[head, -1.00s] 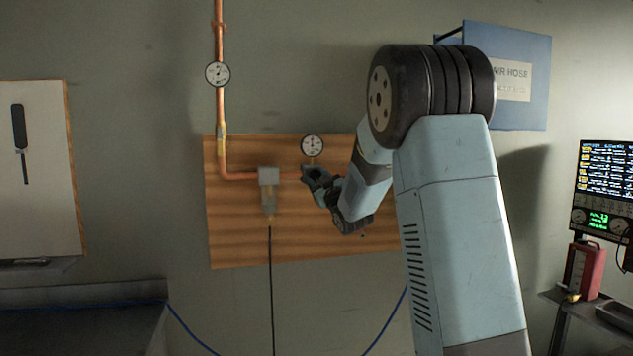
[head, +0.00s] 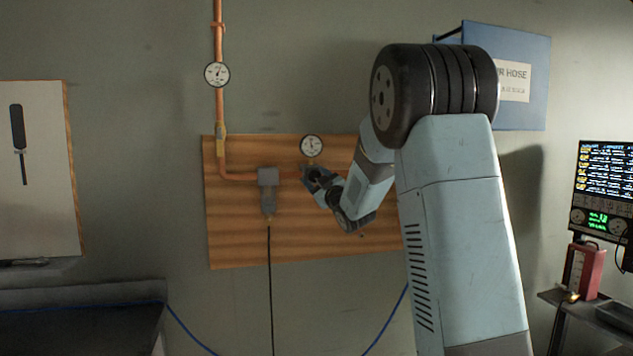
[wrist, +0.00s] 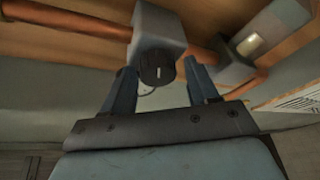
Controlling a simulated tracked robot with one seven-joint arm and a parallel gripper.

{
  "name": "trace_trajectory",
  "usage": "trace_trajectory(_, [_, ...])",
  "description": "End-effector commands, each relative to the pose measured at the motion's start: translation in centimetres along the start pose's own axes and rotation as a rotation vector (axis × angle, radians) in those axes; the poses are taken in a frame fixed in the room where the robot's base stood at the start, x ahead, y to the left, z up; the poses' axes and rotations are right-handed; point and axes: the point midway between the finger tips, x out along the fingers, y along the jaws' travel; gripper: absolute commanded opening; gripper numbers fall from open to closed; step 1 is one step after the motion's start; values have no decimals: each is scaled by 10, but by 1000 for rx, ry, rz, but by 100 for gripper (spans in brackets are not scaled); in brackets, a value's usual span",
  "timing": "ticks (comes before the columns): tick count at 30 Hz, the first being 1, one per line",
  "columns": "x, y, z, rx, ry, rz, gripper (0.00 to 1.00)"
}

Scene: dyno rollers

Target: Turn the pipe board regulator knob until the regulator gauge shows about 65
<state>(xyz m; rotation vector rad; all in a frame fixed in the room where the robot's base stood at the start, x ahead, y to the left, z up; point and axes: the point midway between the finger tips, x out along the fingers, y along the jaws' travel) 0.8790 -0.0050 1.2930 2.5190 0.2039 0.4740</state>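The regulator knob (wrist: 156,68) is black and round with a short white mark, on the underside of a grey regulator block (wrist: 155,28) in the wrist view. My gripper (wrist: 158,74) is open, with one finger on each side of the knob. A narrow gap shows between each finger and the knob. In the head view my gripper (head: 313,177) is at the pipe board (head: 240,245) and hides the knob and most of the regulator. The regulator gauge (head: 311,147), white with a dark needle, sits just above; its reading is too small to tell.
A copper pipe (head: 221,110) with another gauge (head: 216,74) runs down to the board. A grey filter unit (head: 268,190) with a black hose is left of my gripper. A blue air hose panel (head: 530,95) is at the upper right. The lower wall is mostly clear.

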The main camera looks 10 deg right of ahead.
Motion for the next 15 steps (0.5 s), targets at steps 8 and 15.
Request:
trace_trajectory(8, [0, 1, 0, 0, -1, 2, 68])
trace_trajectory(15, [-14, 2, 1, 0, -3, 3, 68])
